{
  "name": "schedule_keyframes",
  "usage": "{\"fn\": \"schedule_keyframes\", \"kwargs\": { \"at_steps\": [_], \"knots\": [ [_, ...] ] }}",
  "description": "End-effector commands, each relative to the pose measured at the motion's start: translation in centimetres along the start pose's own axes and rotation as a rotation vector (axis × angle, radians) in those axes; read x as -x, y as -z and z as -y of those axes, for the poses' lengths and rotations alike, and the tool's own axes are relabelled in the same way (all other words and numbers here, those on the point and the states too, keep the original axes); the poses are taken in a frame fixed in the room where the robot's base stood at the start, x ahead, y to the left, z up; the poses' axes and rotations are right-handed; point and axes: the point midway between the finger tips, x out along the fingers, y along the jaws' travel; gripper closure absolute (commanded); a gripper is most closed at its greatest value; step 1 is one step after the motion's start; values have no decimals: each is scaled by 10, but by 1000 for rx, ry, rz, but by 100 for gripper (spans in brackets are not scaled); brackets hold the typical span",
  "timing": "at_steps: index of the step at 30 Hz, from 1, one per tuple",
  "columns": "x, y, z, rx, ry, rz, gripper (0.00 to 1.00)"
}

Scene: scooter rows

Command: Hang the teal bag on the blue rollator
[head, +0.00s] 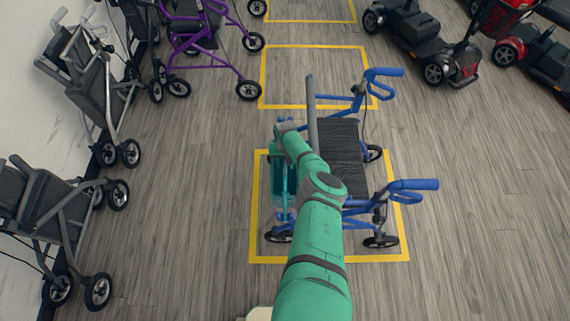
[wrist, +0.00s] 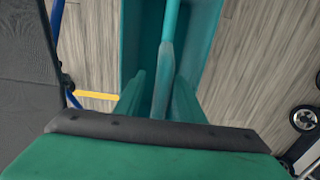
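The blue rollator (head: 410,185) stands in a yellow floor box, with a dark seat (head: 345,148) and blue handles on its right side. The teal bag (head: 276,180) is upright at the rollator's left side, partly hidden by my green arm. My gripper (head: 284,128) is above the bag's top. Whether the bag touches the rollator is hidden.
Grey rollators (head: 50,210) line the left wall, with a purple one (head: 205,45) at the back left. Mobility scooters (head: 425,45) stand at the back right. An empty yellow box (head: 312,105) lies behind the blue rollator. Floor to the left and right is clear.

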Motion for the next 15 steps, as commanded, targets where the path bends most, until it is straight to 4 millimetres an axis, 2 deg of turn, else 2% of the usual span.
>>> {"fn": "schedule_keyframes", "kwargs": {
  "at_steps": [8,15],
  "knots": [
    [4,0,0,1,1,-1,64],
    [28,0,-1,1,2,-2,64]
  ]
}}
